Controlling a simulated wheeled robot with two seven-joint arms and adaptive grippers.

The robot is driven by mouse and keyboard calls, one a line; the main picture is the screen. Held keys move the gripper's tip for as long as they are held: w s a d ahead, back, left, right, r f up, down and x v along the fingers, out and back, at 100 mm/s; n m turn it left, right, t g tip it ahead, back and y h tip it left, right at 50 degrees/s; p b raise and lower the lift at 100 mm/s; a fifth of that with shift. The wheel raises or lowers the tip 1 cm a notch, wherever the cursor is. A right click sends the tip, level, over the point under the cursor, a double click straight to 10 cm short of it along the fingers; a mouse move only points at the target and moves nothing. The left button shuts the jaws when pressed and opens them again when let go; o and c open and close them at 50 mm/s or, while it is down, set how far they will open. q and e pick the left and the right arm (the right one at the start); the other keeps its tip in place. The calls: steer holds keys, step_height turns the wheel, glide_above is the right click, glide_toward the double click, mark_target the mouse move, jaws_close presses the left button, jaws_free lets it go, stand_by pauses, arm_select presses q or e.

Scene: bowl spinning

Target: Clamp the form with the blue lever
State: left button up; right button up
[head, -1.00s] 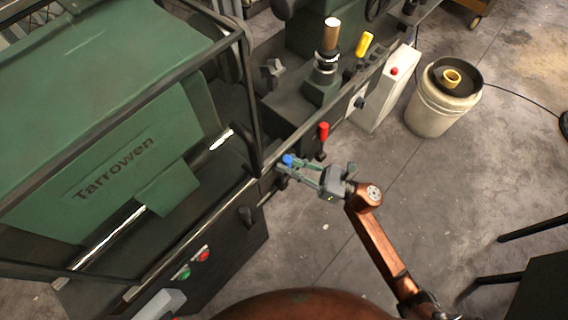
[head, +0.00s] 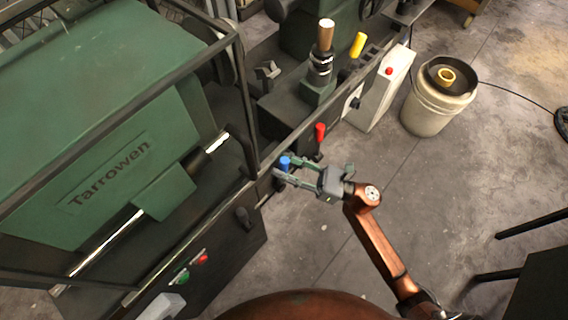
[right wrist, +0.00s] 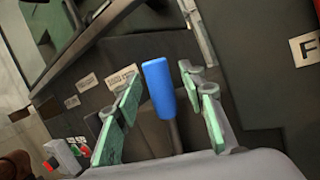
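The blue lever (head: 284,163) stands on the front of the green and black machine. In the right wrist view its blue handle (right wrist: 158,88) rises between the two green fingers. My right gripper (head: 282,172) is open around the lever. In the right wrist view (right wrist: 156,92) a gap shows on each side of the handle, so neither finger seems to touch it. I cannot pick out the form; the guard and green cover hide much of the machine's inside. My left gripper is not in view.
A red lever (head: 320,132) stands close beyond the blue one, and a yellow lever (head: 358,45) farther back. Green and red buttons (head: 193,267) are on the machine's near front. A pale bucket (head: 430,110) stands on the floor at right. The floor between is clear.

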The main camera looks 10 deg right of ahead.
steer(key=v, duration=1.1)
steer(key=shift+s+d, duration=0.15)
steer(key=shift+d, duration=0.15)
steer(key=shift+f, duration=0.1)
steer(key=shift+c, duration=0.3)
